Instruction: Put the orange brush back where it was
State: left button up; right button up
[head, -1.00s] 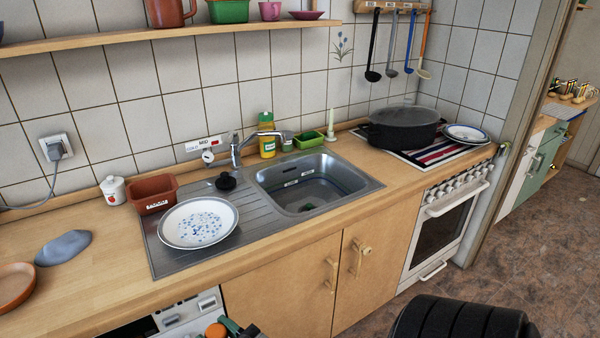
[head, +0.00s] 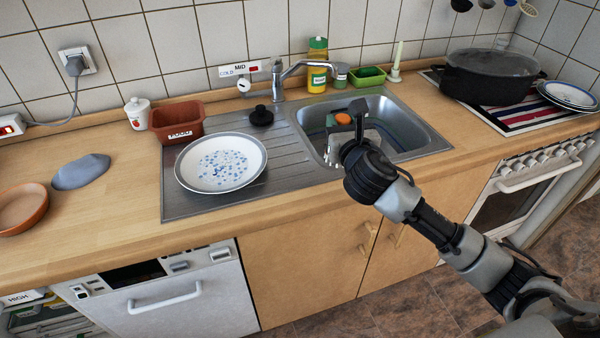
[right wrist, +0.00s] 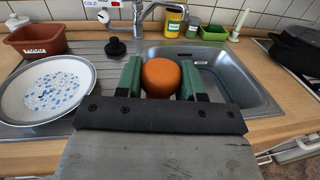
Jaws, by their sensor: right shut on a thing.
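The orange brush (head: 343,119) shows as a round orange end in the jaws of my right gripper (head: 346,116). In the right wrist view the brush (right wrist: 162,77) sits between the two green fingers, which are shut on it. The gripper and brush are in front of the sink basin (head: 420,140) in the head view, seemingly above it; the height is hard to tell. The rest of the brush is hidden. My left gripper is not in view.
A white plate (head: 220,163) lies on the drainboard, left of the basin. A brown container (head: 176,122), a black stopper (head: 261,115), the tap (head: 290,70), a yellow bottle (head: 317,68) and a green tray (head: 369,76) stand around the sink. A black pot (head: 490,78) is at right.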

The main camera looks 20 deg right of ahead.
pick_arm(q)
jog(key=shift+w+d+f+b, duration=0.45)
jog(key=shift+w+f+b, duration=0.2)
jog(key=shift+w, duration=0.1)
pick_arm(e)
jog(key=shift+w+a+f, duration=1)
jog(key=shift+w+f, duration=0.7)
jog(key=shift+f, duration=0.05)
jog(key=shift+w+a+f, duration=1.05)
jog(key=shift+w+f, duration=0.65)
jog(key=shift+f, duration=0.1)
jog(key=shift+w+a+f, duration=1)
jog(key=shift+w+f, duration=0.7)
jog(key=shift+f, duration=0.05)
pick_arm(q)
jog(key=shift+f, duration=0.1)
pick_arm(e)
jog(key=shift+f, duration=0.1)
jog(key=o, duration=0.9)
